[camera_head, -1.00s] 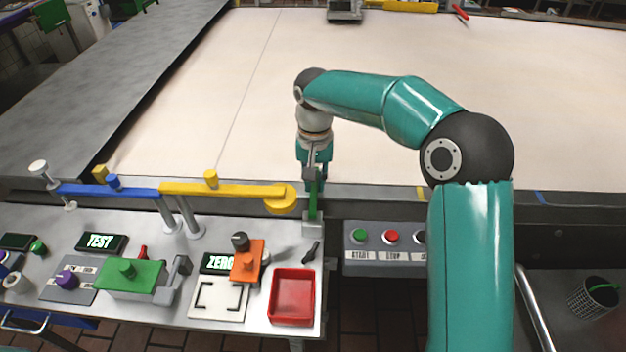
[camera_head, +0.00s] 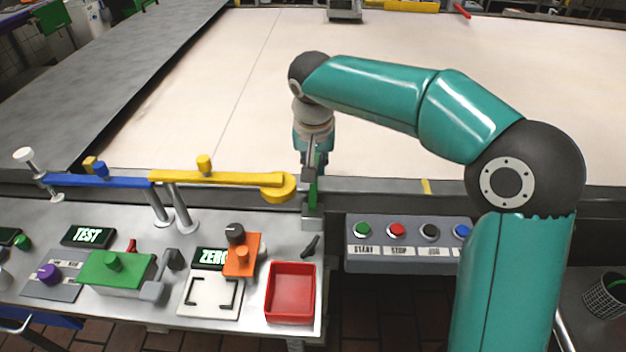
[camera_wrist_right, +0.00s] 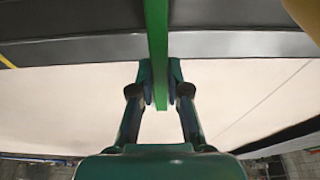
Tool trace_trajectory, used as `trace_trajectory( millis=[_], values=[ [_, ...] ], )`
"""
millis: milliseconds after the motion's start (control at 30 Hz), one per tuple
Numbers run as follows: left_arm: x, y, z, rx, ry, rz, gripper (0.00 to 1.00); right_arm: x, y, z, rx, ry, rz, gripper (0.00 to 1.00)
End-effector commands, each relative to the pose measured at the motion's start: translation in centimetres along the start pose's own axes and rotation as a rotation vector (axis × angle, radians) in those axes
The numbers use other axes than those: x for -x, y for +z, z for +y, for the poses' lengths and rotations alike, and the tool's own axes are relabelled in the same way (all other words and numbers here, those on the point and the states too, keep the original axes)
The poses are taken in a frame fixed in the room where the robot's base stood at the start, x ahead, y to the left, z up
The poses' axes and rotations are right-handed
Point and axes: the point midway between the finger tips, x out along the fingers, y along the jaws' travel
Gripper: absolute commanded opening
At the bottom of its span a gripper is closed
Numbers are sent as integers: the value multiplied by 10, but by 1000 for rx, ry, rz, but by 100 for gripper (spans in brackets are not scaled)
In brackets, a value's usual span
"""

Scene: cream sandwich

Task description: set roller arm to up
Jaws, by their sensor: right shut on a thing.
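A slim green bar (camera_head: 313,190) stands about upright on a small grey block (camera_head: 312,222) at the table's back right corner. My right gripper (camera_head: 312,172) is shut on the upper part of this bar. In the right wrist view the green bar (camera_wrist_right: 157,45) runs between the two fingers of my right gripper (camera_wrist_right: 160,85). A yellow arm (camera_head: 225,178) with a round end lies level just left of the bar. A blue arm (camera_head: 125,181) lies in line with it. I cannot tell from a label which part is the roller arm. My left gripper is out of view.
A wide pale belt (camera_head: 400,120) lies behind the bar. A button panel (camera_head: 400,255) is to its right. A red tray (camera_head: 290,292), an orange block (camera_head: 241,262) and a green block (camera_head: 115,272) stand on the table in front.

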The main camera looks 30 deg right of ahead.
Motion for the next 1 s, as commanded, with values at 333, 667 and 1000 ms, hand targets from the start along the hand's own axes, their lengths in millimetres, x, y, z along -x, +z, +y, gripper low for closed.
trace_trajectory(
  millis=[333,667,1000],
  values=[
    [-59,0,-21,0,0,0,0,17,6,-3,3,-11,248,0],
    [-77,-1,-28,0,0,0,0,30,7,-2,1,-7,350,0],
    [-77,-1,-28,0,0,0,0,32,7,-2,2,-4,356,0]
  ],
)
